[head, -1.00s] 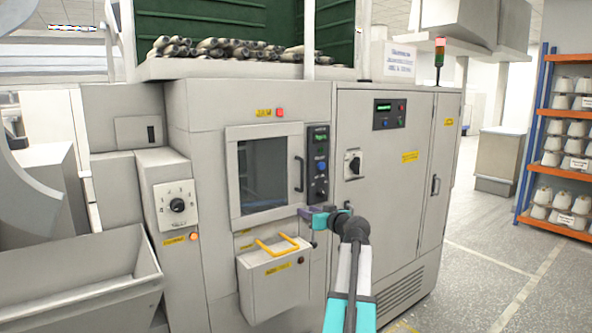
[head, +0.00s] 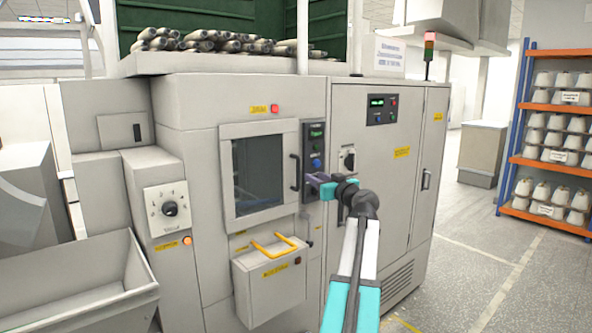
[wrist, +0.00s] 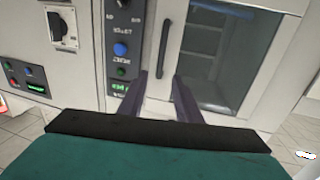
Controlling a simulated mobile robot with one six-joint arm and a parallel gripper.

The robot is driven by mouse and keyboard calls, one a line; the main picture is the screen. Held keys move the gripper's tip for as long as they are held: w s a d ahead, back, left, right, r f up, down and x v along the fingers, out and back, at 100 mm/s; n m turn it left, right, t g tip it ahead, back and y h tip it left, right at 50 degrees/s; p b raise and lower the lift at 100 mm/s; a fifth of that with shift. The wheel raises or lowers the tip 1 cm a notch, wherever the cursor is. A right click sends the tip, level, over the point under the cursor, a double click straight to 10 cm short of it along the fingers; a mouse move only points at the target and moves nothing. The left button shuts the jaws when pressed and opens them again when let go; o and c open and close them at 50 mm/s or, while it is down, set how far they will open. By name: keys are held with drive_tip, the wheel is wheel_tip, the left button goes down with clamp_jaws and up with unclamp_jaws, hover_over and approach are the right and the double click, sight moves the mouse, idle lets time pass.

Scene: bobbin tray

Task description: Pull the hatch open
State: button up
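The hatch (head: 258,175) is a light grey framed door with a dark window in the machine front. It looks shut. Its dark upright bar handle (head: 294,172) is on the right edge. In the wrist view the hatch (wrist: 215,60) is on the right and the handle (wrist: 164,52) is near the middle. My gripper (head: 309,181) is just right of the handle in the head view. In the wrist view my gripper (wrist: 162,82) has its two dark fingers apart, with nothing between the tips. The handle lies in line with the gap, beyond the fingertips.
A dark control panel (head: 314,160) with buttons is right beside the hatch. A box with a yellow handle (head: 272,246) juts out below. A rotary switch (head: 347,160) is on the cabinet to the right. The floor (head: 470,270) at right is clear.

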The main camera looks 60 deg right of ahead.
sight(299, 169)
drive_tip(key=shift+w, duration=0.1)
drive_tip(key=shift+p+x, duration=2.4)
drive_tip(key=shift+x, duration=4.35)
clamp_jaws()
